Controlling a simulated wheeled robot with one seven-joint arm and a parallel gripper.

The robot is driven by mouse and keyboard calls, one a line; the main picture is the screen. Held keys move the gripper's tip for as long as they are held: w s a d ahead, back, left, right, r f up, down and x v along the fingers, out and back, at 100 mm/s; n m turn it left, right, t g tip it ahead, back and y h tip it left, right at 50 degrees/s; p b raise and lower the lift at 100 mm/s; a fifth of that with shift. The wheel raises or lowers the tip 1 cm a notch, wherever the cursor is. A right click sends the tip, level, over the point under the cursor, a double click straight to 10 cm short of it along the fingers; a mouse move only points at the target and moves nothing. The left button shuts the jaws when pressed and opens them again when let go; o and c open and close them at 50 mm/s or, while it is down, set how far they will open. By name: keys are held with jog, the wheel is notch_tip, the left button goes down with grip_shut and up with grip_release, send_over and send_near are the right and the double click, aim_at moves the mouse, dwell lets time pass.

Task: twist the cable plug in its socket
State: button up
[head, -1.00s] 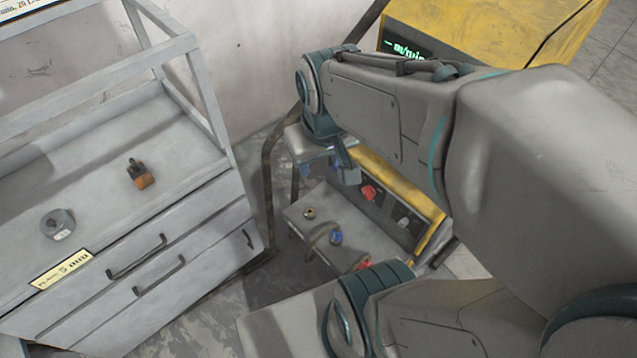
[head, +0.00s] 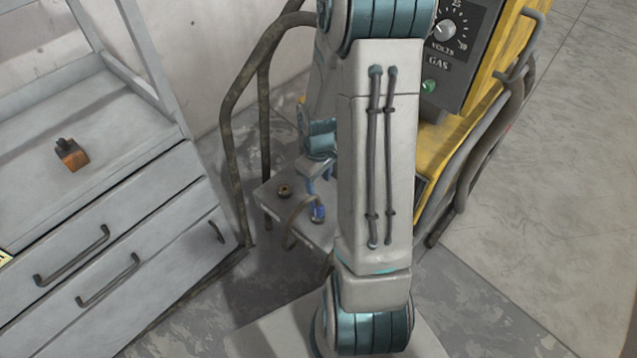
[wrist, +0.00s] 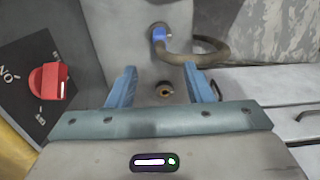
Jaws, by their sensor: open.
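The blue cable plug (head: 318,212) stands on a grey shelf at the foot of the yellow machine, with a dark cable curving away from it. In the wrist view the blue plug (wrist: 158,35) is beyond my fingertips, near the top middle. A round brass-coloured socket (head: 284,189) lies to its left in the head view; in the wrist view the brass socket (wrist: 166,90) shows between my fingers. My gripper (wrist: 163,75) is open and empty, its two blue fingers apart and not touching the plug. The plug's lower end is hidden.
A yellow machine (head: 440,150) stands behind my arm; a red knob (wrist: 48,82) is on its dark panel. A grey drawer cabinet (head: 130,215) stands left, with an orange-and-black object (head: 72,154) on top. A dark pipe frame (head: 232,135) rises beside the shelf (head: 268,200).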

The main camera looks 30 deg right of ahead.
aim_at(318, 205)
notch_tip(318, 205, down, 14)
jog(key=b, duration=0.3)
jog(key=shift+r, duration=0.15)
grip_shut()
jog(key=m+b, duration=0.1)
jog(key=m, duration=0.4)
